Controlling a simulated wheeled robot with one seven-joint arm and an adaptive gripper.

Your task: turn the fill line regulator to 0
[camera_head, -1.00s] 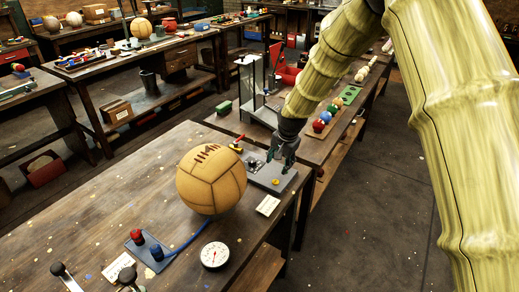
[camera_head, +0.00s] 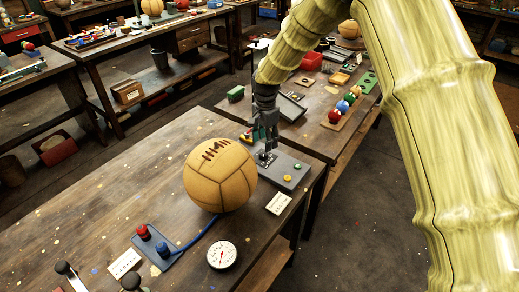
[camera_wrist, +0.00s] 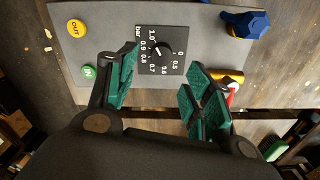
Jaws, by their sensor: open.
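The fill line regulator is a black square dial plate (camera_wrist: 160,50) with white numbers from 0 to 1.0 and the word "bar". It lies on a grey panel (camera_head: 283,172). A small dark knob with a short white mark sits at its middle; the mark appears to slant toward the 0.7–0.8 side, away from 0. My gripper (camera_wrist: 163,92) is open and empty, pointing down, with its green-padded fingers on either side of the dial in the wrist view. In the head view my gripper (camera_head: 264,150) is over the panel and hides most of the dial.
A yellow OUT button (camera_wrist: 76,28) and green IN button (camera_wrist: 88,71) sit on the panel. A blue knob (camera_wrist: 246,24) and a brass fitting with a red-and-white part (camera_wrist: 229,79) are close to the right finger. A leather ball (camera_head: 220,176) stands left of the panel; a gauge (camera_head: 222,255) lies in front.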

